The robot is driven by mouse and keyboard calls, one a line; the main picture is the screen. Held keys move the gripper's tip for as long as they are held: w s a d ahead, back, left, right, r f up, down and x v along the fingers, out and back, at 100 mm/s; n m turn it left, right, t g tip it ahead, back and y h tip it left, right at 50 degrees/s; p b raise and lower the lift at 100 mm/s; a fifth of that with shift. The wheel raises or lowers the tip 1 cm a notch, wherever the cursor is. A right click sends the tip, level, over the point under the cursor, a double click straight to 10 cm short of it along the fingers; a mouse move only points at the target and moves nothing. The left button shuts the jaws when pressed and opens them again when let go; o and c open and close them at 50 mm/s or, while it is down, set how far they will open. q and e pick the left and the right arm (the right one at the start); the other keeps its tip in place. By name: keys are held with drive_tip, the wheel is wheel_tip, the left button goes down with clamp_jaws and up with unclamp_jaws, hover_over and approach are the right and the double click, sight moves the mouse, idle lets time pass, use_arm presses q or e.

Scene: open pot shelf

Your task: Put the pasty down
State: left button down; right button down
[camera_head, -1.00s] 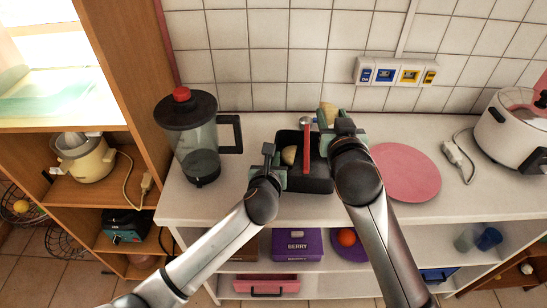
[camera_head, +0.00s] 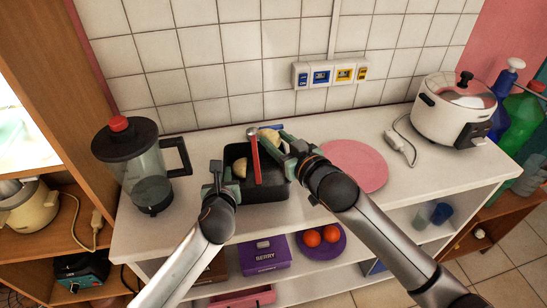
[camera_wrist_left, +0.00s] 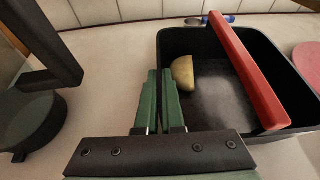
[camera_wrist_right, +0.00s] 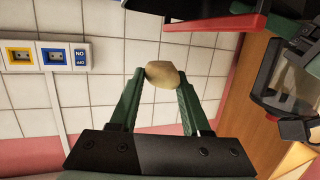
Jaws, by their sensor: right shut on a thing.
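A pale tan pasty (camera_wrist_right: 163,75) is held between the fingertips of my right gripper (camera_wrist_right: 160,85). In the head view this pasty (camera_head: 270,137) is above the back right of a black tray (camera_head: 268,192) with a red bar (camera_head: 254,155) across it. Another pale, half-round piece (camera_head: 240,168) lies inside the tray on the left; it also shows in the left wrist view (camera_wrist_left: 183,73).
A pink round plate (camera_head: 354,166) lies right of the tray. A blender (camera_head: 148,180) stands at the left, and a white cooker (camera_head: 452,110) with a cord at the right. The tiled wall rises behind. A purple box (camera_head: 264,256) and a plate with orange balls (camera_head: 321,238) sit below.

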drive_tip(key=shift+f, duration=2.15)
drive_tip(key=shift+f, duration=0.6)
drive_tip(key=shift+c, duration=1.8)
unclamp_jaws()
drive_tip(key=shift+a, duration=0.15)
drive_tip(key=shift+r, duration=0.25)
drive_tip(key=v, duration=1.2)
drive_tip(key=shift+r, duration=0.45)
